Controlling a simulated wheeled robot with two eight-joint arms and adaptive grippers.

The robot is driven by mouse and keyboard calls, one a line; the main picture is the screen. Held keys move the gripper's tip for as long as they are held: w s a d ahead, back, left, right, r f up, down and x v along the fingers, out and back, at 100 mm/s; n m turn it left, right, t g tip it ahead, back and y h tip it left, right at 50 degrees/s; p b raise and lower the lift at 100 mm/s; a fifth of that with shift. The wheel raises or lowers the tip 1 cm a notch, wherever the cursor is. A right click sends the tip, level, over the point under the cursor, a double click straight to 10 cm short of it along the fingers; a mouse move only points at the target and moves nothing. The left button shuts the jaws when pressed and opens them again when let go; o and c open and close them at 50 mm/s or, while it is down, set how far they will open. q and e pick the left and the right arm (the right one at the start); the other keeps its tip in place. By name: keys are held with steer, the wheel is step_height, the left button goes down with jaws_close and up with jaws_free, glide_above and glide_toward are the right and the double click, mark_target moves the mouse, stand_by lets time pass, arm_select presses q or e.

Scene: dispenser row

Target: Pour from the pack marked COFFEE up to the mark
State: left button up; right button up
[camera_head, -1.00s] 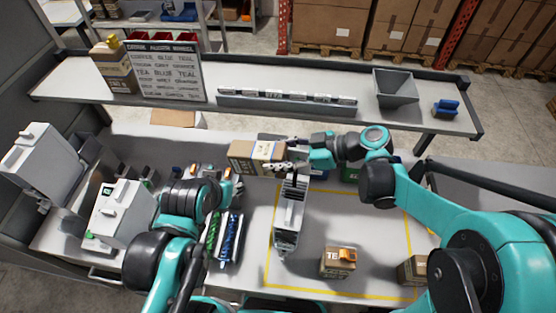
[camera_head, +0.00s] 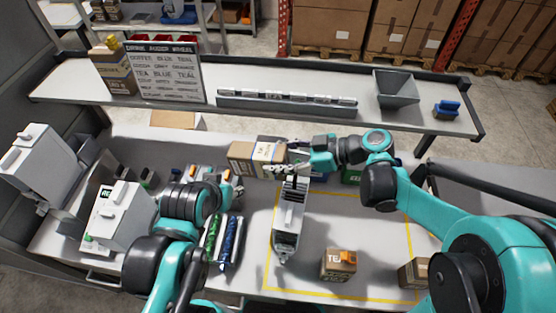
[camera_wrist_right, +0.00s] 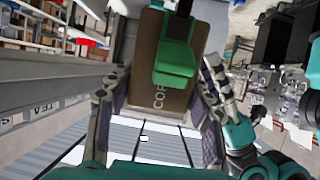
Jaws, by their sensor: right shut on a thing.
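The brown pack (camera_head: 250,155) lies tilted on its side in my right gripper (camera_head: 280,165), above the back of the grey open-topped unit (camera_head: 287,232). In the right wrist view the pack (camera_wrist_right: 150,82) shows letters beginning "COF" and a green cap (camera_wrist_right: 178,62). The fingers of my right gripper (camera_wrist_right: 160,105) are shut on both its sides. No pouring stream or fill mark can be made out. My left gripper (camera_head: 236,190) is low over the table, left of the grey unit; its jaw opening is unclear.
A pack marked "TE" (camera_head: 338,265) and another brown pack (camera_head: 414,272) stand on the right of the table. Behind are a shelf with a sign board (camera_head: 172,72) and a grey hopper (camera_head: 395,88).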

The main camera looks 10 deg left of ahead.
stand_by(0.7)
steer(key=shift+b, duration=0.45)
steer(key=shift+f+y, duration=0.1)
steer(key=shift+y, duration=0.2)
stand_by(0.4)
steer(key=shift+d+b, duration=0.1)
steer(key=shift+b, duration=0.25)
stand_by(0.7)
steer(key=shift+f+b, duration=0.1)
steer(key=shift+b, duration=0.3)
stand_by(0.7)
steer(key=shift+d+f+y+b, duration=0.1)
steer(key=shift+d+y+b, duration=0.05)
steer(key=shift+y+b, duration=0.2)
stand_by(0.8)
